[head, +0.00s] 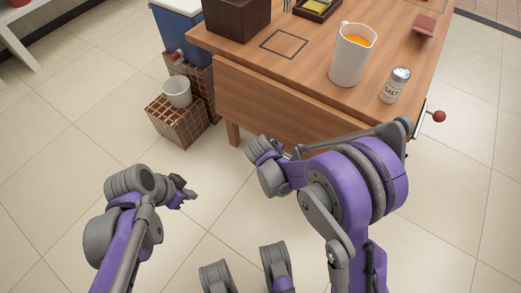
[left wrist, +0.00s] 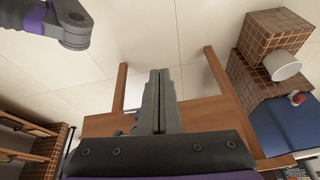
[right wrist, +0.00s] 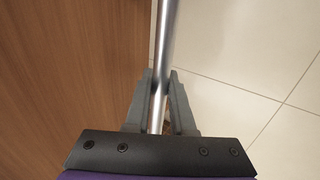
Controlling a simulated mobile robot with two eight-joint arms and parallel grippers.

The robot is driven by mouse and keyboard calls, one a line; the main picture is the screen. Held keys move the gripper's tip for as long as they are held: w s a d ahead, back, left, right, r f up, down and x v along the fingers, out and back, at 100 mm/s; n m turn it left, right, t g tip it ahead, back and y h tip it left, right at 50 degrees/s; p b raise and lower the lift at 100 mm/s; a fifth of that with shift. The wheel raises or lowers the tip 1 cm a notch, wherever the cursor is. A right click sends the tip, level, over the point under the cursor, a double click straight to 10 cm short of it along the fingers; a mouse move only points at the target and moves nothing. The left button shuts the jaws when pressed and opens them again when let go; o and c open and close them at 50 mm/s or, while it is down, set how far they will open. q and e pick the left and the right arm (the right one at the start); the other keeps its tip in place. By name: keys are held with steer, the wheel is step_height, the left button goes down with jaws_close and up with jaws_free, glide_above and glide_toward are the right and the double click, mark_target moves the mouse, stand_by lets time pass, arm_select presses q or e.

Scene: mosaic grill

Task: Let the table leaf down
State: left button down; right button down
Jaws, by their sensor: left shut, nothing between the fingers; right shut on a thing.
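The table leaf (head: 285,108) is the wooden panel along the near side of the table (head: 300,28). It slopes down below the tabletop's edge; its exact angle is hard to tell, and my right arm hides its lower right part. My right gripper (head: 298,152) is low in front of the leaf. In the right wrist view its fingers (right wrist: 157,100) are shut on a metal bar (right wrist: 167,35) running beside a wooden panel. My left gripper (head: 190,194) is shut and empty over the floor, left of the table; its closed fingers (left wrist: 158,100) show in the left wrist view.
A lever with a red knob (head: 438,116) sticks out at the table's right end. A jug (head: 350,60), a salt shaker (head: 395,86) and a dark box (head: 237,16) stand on top.

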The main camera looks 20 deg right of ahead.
steer(key=shift+w+a, duration=0.15)
steer(key=shift+a, duration=0.05)
arm_select(q)
steer(key=w+d+f+m+g+h, duration=0.1)
steer(key=w+d+f+m+h, duration=0.1)
steer(key=w+d+m, duration=0.45)
steer(key=w+d+f+m+g+h, duration=0.25)
steer(key=w+d+m, duration=0.25)
steer(key=d+m, duration=0.3)
steer(key=w+d+f, duration=0.2)
steer(key=d+f, duration=0.6)
steer(key=d, duration=0.1)
steer(key=shift+w+d+m+t, duration=0.3)
steer(key=shift+w+m+t, duration=0.05)
steer(key=shift+m, duration=0.1)
